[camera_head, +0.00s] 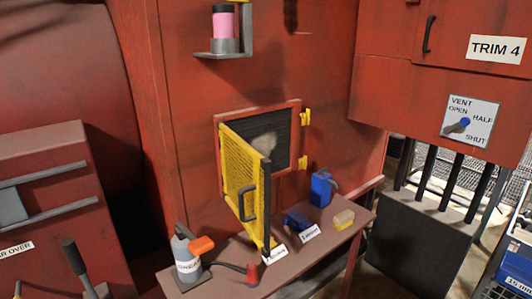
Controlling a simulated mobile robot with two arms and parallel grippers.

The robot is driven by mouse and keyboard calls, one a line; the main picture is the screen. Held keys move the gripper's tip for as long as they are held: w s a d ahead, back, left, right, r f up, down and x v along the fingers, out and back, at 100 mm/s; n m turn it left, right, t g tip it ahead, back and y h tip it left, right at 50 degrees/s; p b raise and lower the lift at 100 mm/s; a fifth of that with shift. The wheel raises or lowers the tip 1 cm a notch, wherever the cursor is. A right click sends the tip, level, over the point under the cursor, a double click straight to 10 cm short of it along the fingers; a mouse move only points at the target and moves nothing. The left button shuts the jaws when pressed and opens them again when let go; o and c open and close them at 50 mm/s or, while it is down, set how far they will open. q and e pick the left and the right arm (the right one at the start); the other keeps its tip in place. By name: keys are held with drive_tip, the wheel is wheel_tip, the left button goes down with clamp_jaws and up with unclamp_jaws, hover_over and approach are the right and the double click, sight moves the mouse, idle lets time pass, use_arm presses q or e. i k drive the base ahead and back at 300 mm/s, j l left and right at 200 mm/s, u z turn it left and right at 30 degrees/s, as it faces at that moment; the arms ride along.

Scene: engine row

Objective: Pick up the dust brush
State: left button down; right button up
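No object is clearly recognisable as the dust brush at this size. Neither of my grippers can be made out in the head view.
A yellow mesh door (241,175) stands open over the bench, before a dark grille (268,140). A blue crate (516,262) is far right.

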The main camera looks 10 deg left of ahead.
sight(344, 219)
drive_tip(key=i+l+u, duration=0.15)
drive_tip(key=i, duration=0.25)
drive_tip(key=i+l+u, duration=0.15)
drive_tip(key=i+l, duration=0.15)
drive_tip(key=i, duration=0.1)
